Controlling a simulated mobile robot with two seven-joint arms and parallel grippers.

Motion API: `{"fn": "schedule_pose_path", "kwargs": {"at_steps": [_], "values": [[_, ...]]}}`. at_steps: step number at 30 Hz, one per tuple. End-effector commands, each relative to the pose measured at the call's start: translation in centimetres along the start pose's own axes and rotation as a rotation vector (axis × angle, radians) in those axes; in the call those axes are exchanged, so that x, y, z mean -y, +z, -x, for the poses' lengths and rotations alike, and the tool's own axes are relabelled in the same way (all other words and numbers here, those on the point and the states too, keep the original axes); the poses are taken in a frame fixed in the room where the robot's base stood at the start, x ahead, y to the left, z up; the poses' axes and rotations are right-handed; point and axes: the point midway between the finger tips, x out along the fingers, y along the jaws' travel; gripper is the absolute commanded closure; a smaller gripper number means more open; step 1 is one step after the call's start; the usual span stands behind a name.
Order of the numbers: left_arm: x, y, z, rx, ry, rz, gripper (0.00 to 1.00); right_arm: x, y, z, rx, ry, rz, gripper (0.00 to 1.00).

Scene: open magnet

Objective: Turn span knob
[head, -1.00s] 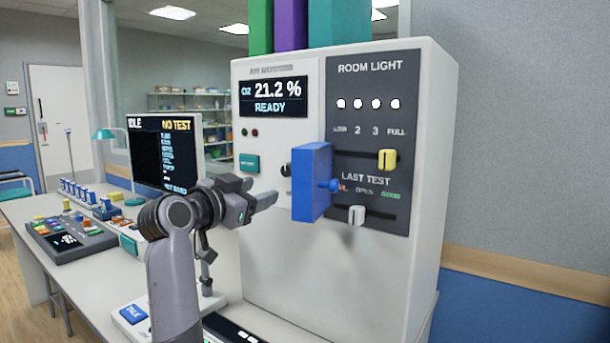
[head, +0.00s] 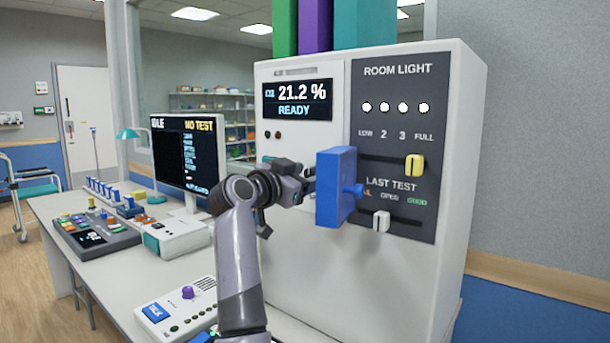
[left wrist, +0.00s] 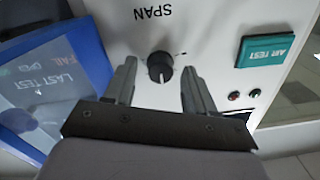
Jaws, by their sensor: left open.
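The span knob is a round black knob (left wrist: 160,67) with a light pointer mark, on the white panel under the upside-down word SPAN in the left wrist view. In the head view it is hidden behind my gripper and the blue box. My left gripper (head: 308,181) is at the panel front, just left of the blue box. In the left wrist view its two open fingers (left wrist: 160,76) stand on either side of the knob, with gaps on both sides. I cannot tell how far the tips reach along the knob. My right gripper is not in view.
The blue box (head: 336,186) juts from the panel close to my gripper; its blue edge also shows in the left wrist view (left wrist: 88,50). A teal AIR TEST button (left wrist: 265,50) lies on the other side. The monitor (head: 184,150) and a control box (head: 180,308) stand on the table.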

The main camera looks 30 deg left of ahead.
Motion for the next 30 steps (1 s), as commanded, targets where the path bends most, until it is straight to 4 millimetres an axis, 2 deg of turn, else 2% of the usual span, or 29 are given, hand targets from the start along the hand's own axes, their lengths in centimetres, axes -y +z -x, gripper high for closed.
{"fn": "schedule_pose_path", "kwargs": {"at_steps": [9, 14, 15, 23, 30], "values": [[0.0, 0.0, -0.2, 0.000, -0.001, 0.000, 0.45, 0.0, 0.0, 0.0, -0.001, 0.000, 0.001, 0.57], [0.0, 0.0, -0.2, 0.001, 0.000, 0.000, 0.97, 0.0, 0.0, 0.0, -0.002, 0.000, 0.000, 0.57], [0.0, 0.0, -0.2, 0.001, 0.000, 0.000, 1.00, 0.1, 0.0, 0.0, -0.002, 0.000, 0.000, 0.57], [0.0, 0.0, -0.2, 0.002, 0.000, 0.025, 1.00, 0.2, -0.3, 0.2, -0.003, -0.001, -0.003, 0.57], [0.1, -0.1, -0.2, 0.010, 0.002, 0.144, 1.00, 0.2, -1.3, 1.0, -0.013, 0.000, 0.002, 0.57]]}}
